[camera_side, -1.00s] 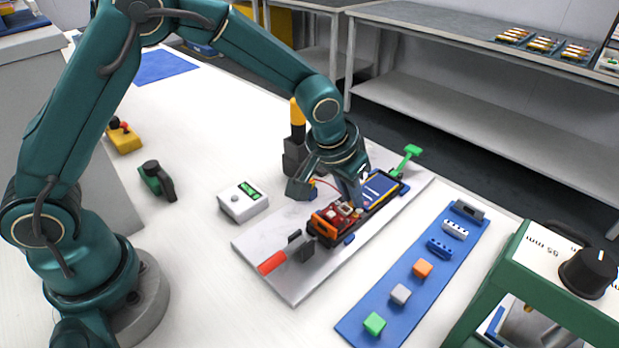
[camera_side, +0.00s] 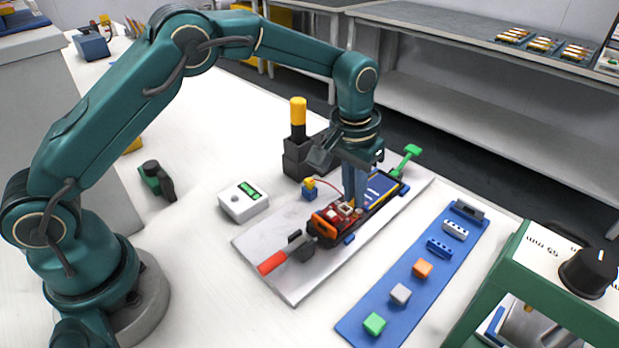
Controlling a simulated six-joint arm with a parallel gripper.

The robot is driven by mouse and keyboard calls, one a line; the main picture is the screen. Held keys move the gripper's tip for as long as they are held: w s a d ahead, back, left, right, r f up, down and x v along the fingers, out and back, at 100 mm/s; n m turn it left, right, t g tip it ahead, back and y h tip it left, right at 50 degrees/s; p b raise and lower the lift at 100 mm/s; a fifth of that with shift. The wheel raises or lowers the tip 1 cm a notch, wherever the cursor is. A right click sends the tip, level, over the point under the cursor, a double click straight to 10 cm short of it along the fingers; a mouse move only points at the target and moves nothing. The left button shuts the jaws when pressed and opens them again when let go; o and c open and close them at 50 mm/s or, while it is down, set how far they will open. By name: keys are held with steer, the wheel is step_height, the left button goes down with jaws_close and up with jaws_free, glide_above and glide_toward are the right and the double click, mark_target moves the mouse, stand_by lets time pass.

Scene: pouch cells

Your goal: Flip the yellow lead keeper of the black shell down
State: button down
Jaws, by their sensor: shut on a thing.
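The black shell (camera_side: 325,242) lies on the grey plate and holds a red circuit board (camera_side: 325,222) and a blue pouch cell (camera_side: 381,186). My gripper (camera_side: 354,205) points straight down over the shell, where the board meets the cell. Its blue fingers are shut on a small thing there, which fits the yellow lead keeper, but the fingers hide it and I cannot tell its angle. A red wire runs from the board to a yellow plug on a small blue block (camera_side: 310,193).
The grey plate (camera_side: 290,284) carries a red-handled clamp (camera_side: 272,263) and a green-handled one (camera_side: 406,157). A white meter (camera_side: 243,202) and a black holder with a yellow-topped tool (camera_side: 298,150) stand behind. A blue strip (camera_side: 362,325) with several small blocks lies in front.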

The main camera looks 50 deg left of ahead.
mark_target(351, 205)
steer(key=c, duration=0.9)
jaws_free()
steer(key=shift+s+r, duration=0.2)
steer(key=shift+r, duration=1.1)
steer(key=shift+s+r, duration=0.15)
steer(key=shift+r, duration=1.1)
